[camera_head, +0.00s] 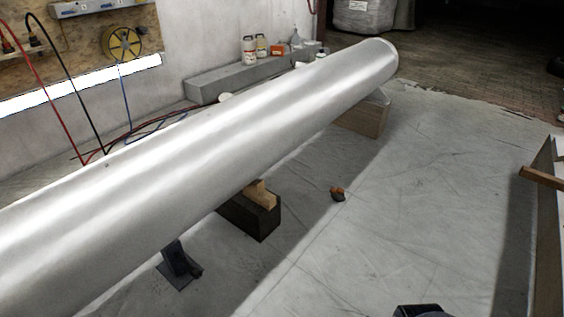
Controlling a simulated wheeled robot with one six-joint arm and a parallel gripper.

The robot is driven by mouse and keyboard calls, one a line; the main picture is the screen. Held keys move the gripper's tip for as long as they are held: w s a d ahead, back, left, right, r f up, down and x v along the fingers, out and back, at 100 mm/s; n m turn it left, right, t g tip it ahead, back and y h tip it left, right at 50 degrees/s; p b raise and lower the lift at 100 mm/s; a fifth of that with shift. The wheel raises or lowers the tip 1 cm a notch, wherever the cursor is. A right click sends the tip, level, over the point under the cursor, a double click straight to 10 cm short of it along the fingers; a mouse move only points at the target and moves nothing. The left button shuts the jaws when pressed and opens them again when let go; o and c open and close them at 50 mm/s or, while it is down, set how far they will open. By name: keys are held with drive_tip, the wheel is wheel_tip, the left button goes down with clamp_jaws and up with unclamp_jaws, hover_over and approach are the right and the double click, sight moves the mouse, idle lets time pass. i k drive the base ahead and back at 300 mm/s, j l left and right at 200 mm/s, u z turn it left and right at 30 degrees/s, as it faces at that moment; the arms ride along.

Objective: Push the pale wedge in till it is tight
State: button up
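The pale wedge (261,193) is a small light-wood piece. It sits on top of a dark block (262,224), beneath the near side of a big silvery cylinder (190,160). Its outer end sticks out toward the open floor and its inner end is hidden under the cylinder. I cannot tell whether it touches the cylinder. My gripper cannot be made out; only a dark rounded part, probably of my arm, shows at the bottom edge, well apart from the wedge.
A wooden block (363,117) supports the cylinder's far end. A dark stand (178,264) is under its near part. A panel (548,220) stands at the right. The sheeted floor between is mostly clear.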

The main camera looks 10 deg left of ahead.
sight(256, 192)
drive_tip(key=i+j, duration=0.2)
drive_tip(key=i, duration=0.2)
drive_tip(key=i+j+z, duration=0.1)
drive_tip(key=i, duration=0.3)
drive_tip(key=i+j, duration=0.3)
drive_tip(key=i+z, duration=0.05)
drive_tip(key=i, duration=0.1)
